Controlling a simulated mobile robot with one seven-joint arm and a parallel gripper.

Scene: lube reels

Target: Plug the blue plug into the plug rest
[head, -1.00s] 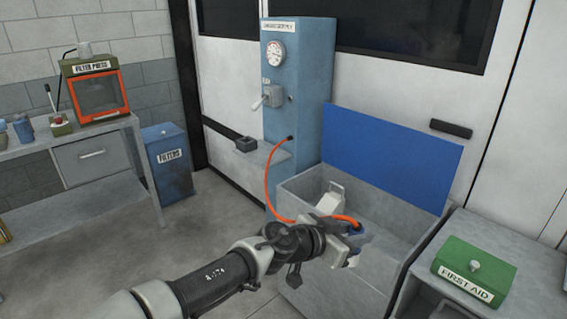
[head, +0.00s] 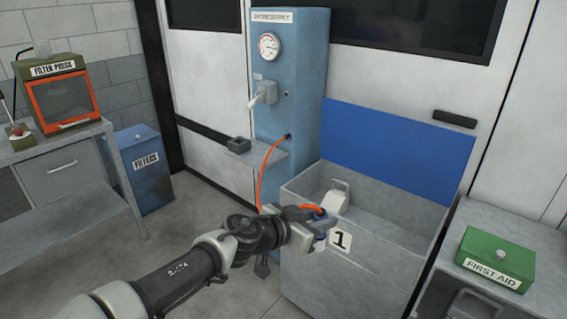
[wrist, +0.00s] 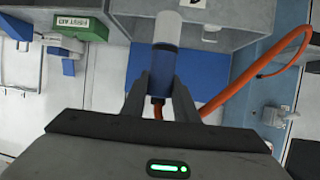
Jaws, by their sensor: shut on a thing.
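My gripper (head: 312,222) is shut on the blue plug (wrist: 160,72), in front of the grey bin. In the wrist view the plug sits between the two fingers, its pale grey end pointing away from my gripper. In the head view only a little of the plug (head: 322,226) shows beside the fingers. An orange hose (head: 264,172) runs from the plug to the blue supply cabinet (head: 286,110). A small dark open-topped holder (head: 238,146), which looks like the plug rest, sits empty on the ledge left of the cabinet, well apart from my gripper.
A lever (head: 262,94) juts from the cabinet above the ledge (head: 262,160). A green first aid box (head: 497,258) stands right. Open floor lies left.

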